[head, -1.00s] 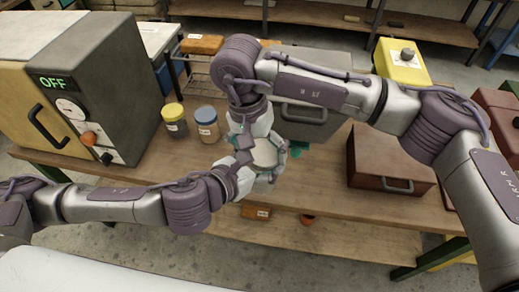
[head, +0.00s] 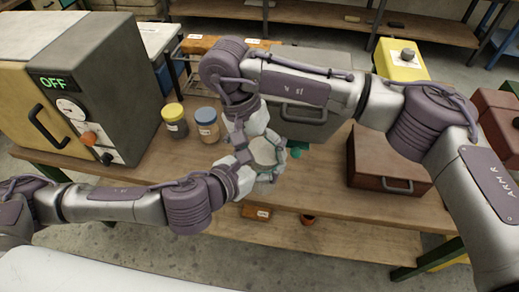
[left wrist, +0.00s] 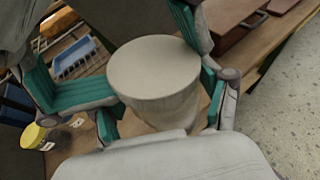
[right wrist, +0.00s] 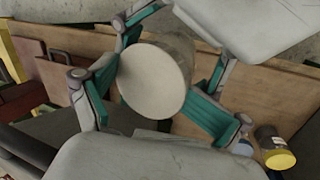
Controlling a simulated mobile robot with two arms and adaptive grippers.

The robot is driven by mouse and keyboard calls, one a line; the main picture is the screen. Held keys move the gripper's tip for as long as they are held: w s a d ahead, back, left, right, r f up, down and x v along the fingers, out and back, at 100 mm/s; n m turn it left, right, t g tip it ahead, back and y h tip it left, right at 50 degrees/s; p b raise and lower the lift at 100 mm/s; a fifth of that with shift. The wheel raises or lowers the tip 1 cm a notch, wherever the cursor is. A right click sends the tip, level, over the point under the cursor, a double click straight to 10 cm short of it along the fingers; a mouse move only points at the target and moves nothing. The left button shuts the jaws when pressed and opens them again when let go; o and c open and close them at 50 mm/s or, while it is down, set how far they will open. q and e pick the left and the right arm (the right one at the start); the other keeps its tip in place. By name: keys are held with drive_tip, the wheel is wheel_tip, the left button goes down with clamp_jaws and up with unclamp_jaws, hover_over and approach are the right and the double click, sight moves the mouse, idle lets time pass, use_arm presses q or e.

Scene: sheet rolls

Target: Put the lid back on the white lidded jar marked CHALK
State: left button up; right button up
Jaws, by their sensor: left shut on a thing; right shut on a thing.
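The white jar (left wrist: 165,113) and its pale round lid (left wrist: 150,64) are between my two grippers over the workbench. The lid's flat face also shows in the right wrist view (right wrist: 153,80), with the pale body behind it. My left gripper (head: 250,173) is shut around the jar's body from the near left. My right gripper (head: 252,145) comes from above and behind and is shut at the lid's edge. The lid looks lined up over the body. Fingers hide much of the sides, and I cannot tell whether lid and rim touch. The CHALK marking is not visible.
A jar with a yellow lid (head: 175,120) and one with a blue lid (head: 207,125) stand left of the grippers. A grey oven marked OFF (head: 105,90) is farther left. A brown chest (head: 388,165) stands right, and a grey box (head: 310,120) behind. The bench front is clear.

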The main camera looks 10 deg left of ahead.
drive_tip(key=shift+s+a+f+g+h, duration=0.3)
drive_tip(key=shift+f+h, duration=0.1)
drive_tip(key=shift+h, duration=0.6)
drive_tip(key=shift+c, duration=1.4)
drive_tip(key=shift+s+r, duration=0.1)
drive_tip(key=shift+c, duration=0.2)
drive_tip(key=o, duration=1.2)
drive_tip(key=shift+o, duration=0.2)
drive_tip(key=shift+d+r, duration=0.1)
drive_tip(key=shift+r, duration=2.15)
drive_tip(key=shift+w+d, duration=0.1)
drive_tip(key=shift+w, duration=0.1)
